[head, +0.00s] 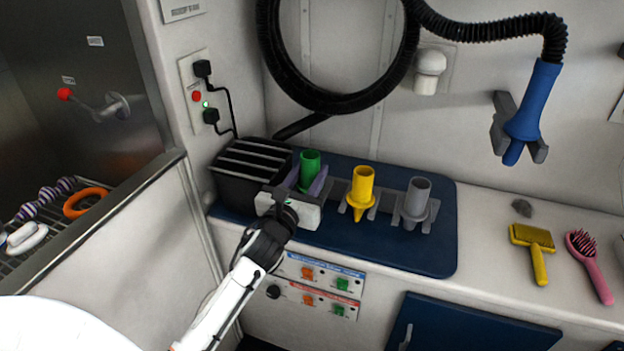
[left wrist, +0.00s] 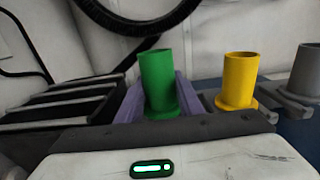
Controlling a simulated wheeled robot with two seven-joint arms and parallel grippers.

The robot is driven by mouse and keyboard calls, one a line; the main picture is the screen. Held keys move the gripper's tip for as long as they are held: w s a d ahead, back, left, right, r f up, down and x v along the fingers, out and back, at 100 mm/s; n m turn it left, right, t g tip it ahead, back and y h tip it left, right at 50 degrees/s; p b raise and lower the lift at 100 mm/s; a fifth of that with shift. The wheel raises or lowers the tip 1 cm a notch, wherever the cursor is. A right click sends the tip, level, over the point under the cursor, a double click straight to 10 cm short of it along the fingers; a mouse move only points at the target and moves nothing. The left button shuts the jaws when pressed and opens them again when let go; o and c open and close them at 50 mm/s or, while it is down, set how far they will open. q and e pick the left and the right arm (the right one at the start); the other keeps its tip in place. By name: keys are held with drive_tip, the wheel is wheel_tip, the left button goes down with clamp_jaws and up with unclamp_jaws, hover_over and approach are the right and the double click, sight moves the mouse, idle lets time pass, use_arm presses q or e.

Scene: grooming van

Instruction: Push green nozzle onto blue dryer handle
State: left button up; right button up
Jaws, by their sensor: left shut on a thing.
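The green nozzle (head: 309,168) stands upright at the left end of the row on the blue mat (head: 420,255). My left gripper (head: 307,187) is shut on it, with a purple finger on either side. The green nozzle also shows upright between the purple fingers in the left wrist view (left wrist: 158,82). Its lower end is hidden behind the gripper. The blue dryer handle (head: 533,100) hangs in a grey wall holder (head: 503,122) at the upper right, its narrow end pointing down, joined to a black hose. My right gripper is not in view.
A yellow nozzle (head: 361,190) and a grey nozzle (head: 416,198) stand in grey holders to the right of the green one. A black slotted box (head: 250,172) is close on the left. A yellow brush (head: 535,245) and a pink brush (head: 588,262) lie on the right counter.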

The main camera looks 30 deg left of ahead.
sight(306, 179)
use_arm(q)
drive_tip(key=shift+p+v, duration=0.65)
drive_tip(key=shift+v, duration=1.55)
drive_tip(key=shift+r+p+v, duration=0.15)
drive_tip(key=shift+p+v, duration=0.1)
drive_tip(key=shift+v, duration=0.9)
drive_tip(key=shift+r+p+v, duration=0.15)
drive_tip(key=shift+p+v, duration=0.1)
drive_tip(key=shift+v, duration=0.9)
